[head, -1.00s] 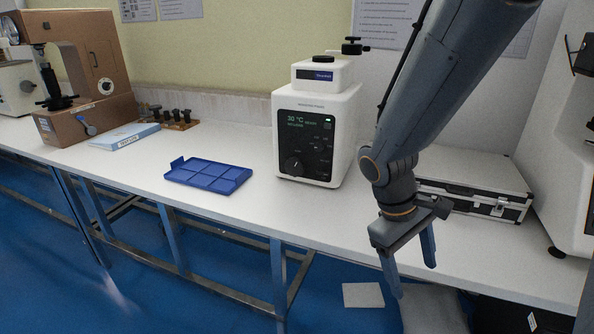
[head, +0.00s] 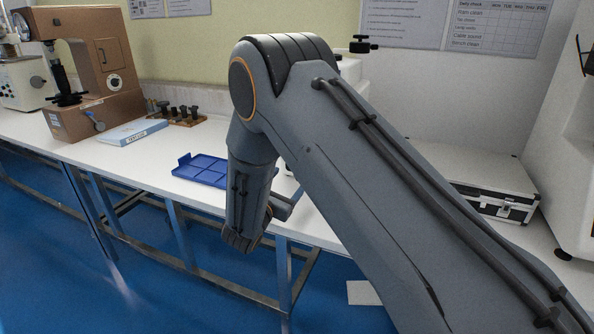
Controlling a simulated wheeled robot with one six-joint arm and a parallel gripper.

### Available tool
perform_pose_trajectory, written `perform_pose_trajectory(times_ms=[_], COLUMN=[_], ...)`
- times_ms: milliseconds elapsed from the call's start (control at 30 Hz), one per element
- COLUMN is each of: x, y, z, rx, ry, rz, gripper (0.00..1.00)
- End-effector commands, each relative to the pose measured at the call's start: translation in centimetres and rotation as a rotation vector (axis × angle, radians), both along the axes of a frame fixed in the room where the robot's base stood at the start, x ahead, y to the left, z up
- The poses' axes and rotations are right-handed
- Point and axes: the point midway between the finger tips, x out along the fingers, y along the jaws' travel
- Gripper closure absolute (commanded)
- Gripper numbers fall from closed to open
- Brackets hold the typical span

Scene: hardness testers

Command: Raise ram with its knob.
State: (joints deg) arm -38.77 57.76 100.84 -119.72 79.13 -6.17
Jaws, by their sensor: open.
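The white mounting press stands on the bench behind my arm, mostly hidden. Only a bit of its white top shows, with the black clamp knob (head: 363,45) above it. Its front panel, with the dial and buttons, is covered by my arm. My gripper (head: 287,205) shows only as a small grey part beyond my wrist, over the bench's front edge and in front of the press. It is open, and nothing is visible in it. Its fingertips are hard to make out.
A blue divided tray (head: 202,171) lies left of my gripper. Further left are a blue-white booklet (head: 133,132), a rack of dark pieces (head: 178,116) and a brown hardness tester (head: 95,75). A black-edged case (head: 497,180) lies right. The bench (head: 150,160) is bare in between.

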Motion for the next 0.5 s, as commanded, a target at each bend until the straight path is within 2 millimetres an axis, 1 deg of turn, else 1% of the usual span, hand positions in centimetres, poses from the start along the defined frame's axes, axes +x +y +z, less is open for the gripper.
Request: perform_pose_trajectory(times_ms=[300, 500], x=[4.4, 6.3], y=[-1.8, -2.5], z=[0.2, 0.1], rx=[0.001, 0.003], ry=[0.0, 0.001], rz=[-0.004, -0.004], gripper=[0.3, 0.3])
